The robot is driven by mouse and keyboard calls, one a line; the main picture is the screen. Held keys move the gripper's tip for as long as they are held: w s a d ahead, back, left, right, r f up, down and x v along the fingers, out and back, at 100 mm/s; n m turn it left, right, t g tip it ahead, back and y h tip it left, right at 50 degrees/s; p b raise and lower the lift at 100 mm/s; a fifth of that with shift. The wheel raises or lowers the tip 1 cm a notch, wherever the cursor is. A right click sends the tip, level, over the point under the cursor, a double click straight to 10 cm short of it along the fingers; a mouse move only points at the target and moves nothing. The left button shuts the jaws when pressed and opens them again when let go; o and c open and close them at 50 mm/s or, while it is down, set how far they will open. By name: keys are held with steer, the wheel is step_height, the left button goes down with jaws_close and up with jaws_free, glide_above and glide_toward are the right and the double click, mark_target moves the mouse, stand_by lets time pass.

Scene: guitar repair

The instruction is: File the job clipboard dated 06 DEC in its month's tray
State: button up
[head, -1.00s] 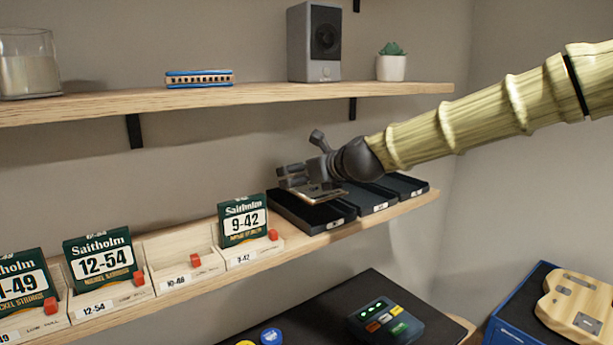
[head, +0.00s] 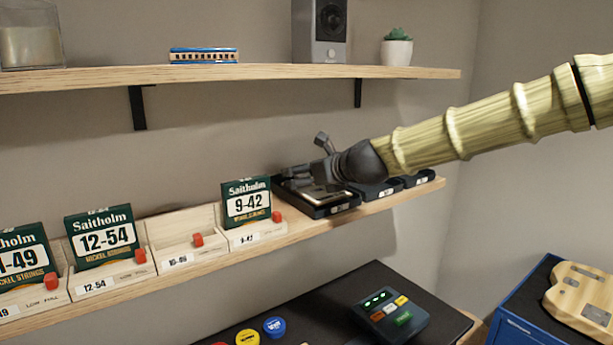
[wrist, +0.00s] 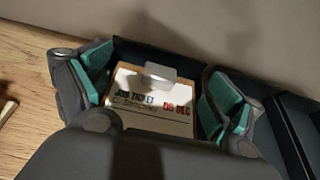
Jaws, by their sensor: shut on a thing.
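The job clipboard (wrist: 152,108) shows in the wrist view with a pale clip and a white ticket reading "JOB TICKET" and "06 DEC" in red. My gripper (wrist: 155,95) is shut on it, with teal pads at its left and right sides. In the head view my gripper (head: 312,182) is low over the leftmost of three dark trays (head: 340,209). The clipboard (head: 328,194) lies within or just above that tray; I cannot tell whether it touches the floor. The middle tray (head: 386,192) and right tray (head: 420,180) are partly behind my arm. Their labels are unreadable.
Wooden string bins stand left of the trays, the nearest holding a 9-42 pack (head: 246,202). An upper shelf (head: 250,73) runs above with a speaker (head: 320,30) and a plant (head: 397,47).

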steer(key=shift+s+f, duration=0.2)
steer(key=shift+f, duration=0.8)
steer(key=o, duration=0.8)
steer(key=shift+f, duration=0.1)
steer(key=shift+w+r+p, duration=0.15)
steer(key=shift+r+p, duration=0.5)
steer(key=shift+r, duration=0.3)
steer(key=shift+w+r+p, duration=0.15)
steer(key=shift+r+p, duration=0.45)
steer(key=shift+r, duration=0.3)
steer(key=shift+s+r, duration=0.25)
steer(key=shift+r, duration=0.3)
steer(key=shift+w+r+p, duration=0.2)
steer(key=shift+r+p, duration=0.15)
steer(key=shift+p, duration=0.3)
steer(key=shift+s+r, duration=0.1)
steer(key=shift+r, duration=0.2)
